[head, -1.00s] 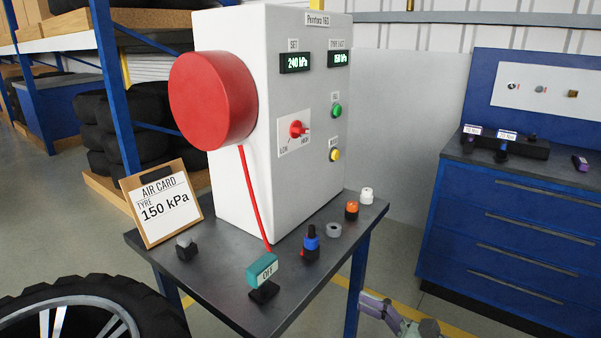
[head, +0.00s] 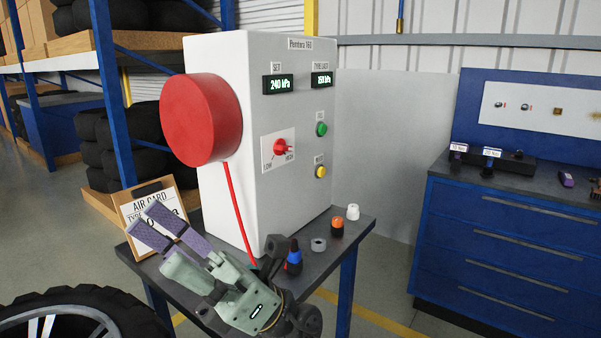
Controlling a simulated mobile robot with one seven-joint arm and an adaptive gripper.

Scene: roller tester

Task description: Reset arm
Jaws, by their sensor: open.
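My gripper (head: 157,229) is open and empty, with two purple-padded fingers pointing up and left. It is raised in front of the small table (head: 368,222) and covers part of the air card (head: 160,205), which leans beside the tester. The white tester box (head: 245,190) stands on the table with a red hose reel (head: 202,119) on its left side. Its SET display (head: 281,86) reads 240 kPa, and the second display (head: 321,80) seems to read 150 or 160 kPa. The red selector knob (head: 281,147) points toward HIGH. The teal OFF tag seen earlier is hidden behind my arm.
A blue-and-black fitting (head: 294,258), a grey ring (head: 318,244), an orange-topped fitting (head: 337,227) and a white cap (head: 352,212) stand along the table's right side. A wheel (head: 75,315) is at lower left. A blue cabinet (head: 510,245) stands at right.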

